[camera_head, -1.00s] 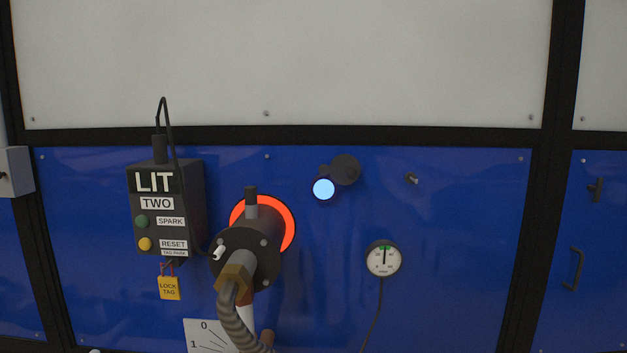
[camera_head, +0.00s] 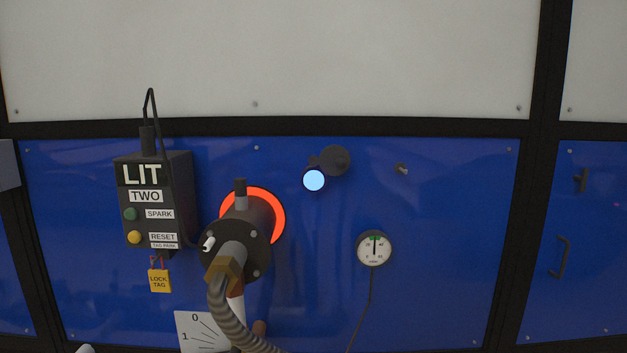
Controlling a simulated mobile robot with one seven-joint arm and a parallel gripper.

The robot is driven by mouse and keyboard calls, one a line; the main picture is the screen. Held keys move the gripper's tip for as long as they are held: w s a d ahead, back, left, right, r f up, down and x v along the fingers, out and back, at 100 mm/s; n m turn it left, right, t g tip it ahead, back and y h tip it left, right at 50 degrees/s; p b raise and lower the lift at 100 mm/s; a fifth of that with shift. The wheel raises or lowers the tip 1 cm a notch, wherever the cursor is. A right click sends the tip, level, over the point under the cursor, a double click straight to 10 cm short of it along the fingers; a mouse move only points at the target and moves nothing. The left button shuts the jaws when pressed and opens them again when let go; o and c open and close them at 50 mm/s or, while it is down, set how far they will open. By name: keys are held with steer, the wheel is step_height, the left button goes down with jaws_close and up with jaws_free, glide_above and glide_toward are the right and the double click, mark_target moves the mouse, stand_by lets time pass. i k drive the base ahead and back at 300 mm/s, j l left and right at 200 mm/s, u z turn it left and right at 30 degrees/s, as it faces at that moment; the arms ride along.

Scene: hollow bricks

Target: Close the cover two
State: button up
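A dark round cover (camera_head: 335,159) sits on the blue panel, up and to the right of a small glowing pale-blue round port (camera_head: 313,180). The cover looks swung aside, and the port's bright face is uncovered. A black box (camera_head: 154,203) to the left reads "LIT" and "TWO", with a green SPARK button (camera_head: 131,214) and a yellow RESET button (camera_head: 135,237). My gripper is not in view.
A black burner flange (camera_head: 236,250) with a ribbed hose (camera_head: 232,322) juts out before a glowing orange ring (camera_head: 276,220). A gauge (camera_head: 374,248), a small peg (camera_head: 402,169), a yellow lock tag (camera_head: 159,281) and a dial plate (camera_head: 190,331) are nearby.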

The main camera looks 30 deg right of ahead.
mark_target(334, 159)
steer(key=l+u, duration=0.1)
steer(key=l, duration=1.3)
